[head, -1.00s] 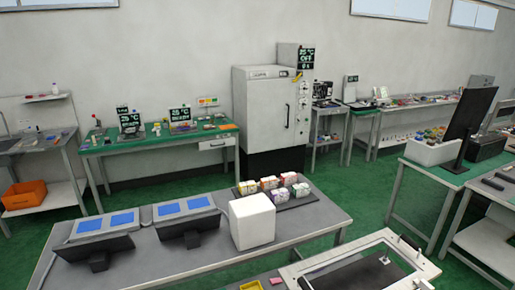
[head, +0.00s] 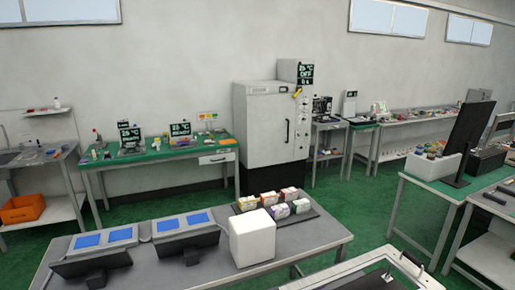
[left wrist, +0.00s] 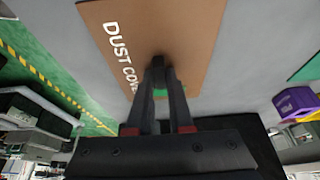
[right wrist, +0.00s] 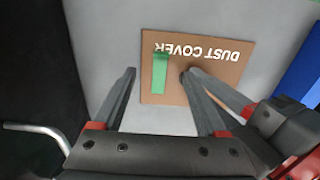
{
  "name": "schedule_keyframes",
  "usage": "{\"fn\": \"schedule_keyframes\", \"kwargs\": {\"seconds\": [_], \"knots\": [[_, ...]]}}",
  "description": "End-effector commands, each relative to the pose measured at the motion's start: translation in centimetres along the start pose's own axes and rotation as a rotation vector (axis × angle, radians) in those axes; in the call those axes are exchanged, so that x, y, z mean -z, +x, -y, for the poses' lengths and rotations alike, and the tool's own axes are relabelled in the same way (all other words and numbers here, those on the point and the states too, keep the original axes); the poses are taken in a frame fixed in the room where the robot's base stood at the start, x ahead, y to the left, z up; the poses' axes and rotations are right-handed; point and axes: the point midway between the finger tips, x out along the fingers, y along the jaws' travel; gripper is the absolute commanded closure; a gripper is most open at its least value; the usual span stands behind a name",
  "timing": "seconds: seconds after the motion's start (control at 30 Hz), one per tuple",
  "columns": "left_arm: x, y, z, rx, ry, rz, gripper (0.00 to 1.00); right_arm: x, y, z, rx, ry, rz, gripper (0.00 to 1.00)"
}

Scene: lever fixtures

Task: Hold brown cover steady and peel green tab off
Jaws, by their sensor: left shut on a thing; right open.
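The brown cover (left wrist: 185,35), lettered "DUST COVER", lies flat against a pale grey surface in the left wrist view. It also shows in the right wrist view (right wrist: 215,68). The green tab (right wrist: 159,73) is a narrow strip on the cover near its left edge in the right wrist view; part of it shows between my left fingers (left wrist: 178,90). My left gripper (left wrist: 158,66) is closed at a dark spot on the cover; exactly what its tips grip is hidden. My right gripper (right wrist: 158,73) is open, its fingers either side of the tab. Neither gripper shows in the head view.
A blue block (right wrist: 302,72) stands right of the cover in the right wrist view, and a purple bin (left wrist: 296,103) shows in the left wrist view. The head view shows a grey bench with a white box (head: 252,238), two consoles and several small cartons.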

Motion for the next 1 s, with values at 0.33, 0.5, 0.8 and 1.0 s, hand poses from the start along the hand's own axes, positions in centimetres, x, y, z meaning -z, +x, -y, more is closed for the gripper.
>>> {"fn": "schedule_keyframes", "kwargs": {"seconds": [0.33,0.5,0.8,1.0], "knots": [[0.0,0.0,0.0,0.000,0.000,0.000,1.00,0.0,0.0,0.0,0.000,0.000,0.000,0.32],[0.0,0.0,0.0,0.000,0.000,0.000,1.00,0.1,-1.4,0.0,-0.002,-0.001,-0.004,0.38],[0.0,0.0,0.0,0.000,0.000,0.000,1.00,-0.9,-7.0,0.0,-0.002,-0.001,-0.005,0.38],[0.0,0.0,0.0,0.000,0.000,0.000,1.00,-1.7,-8.3,0.0,0.000,-0.002,0.002,0.38]]}}
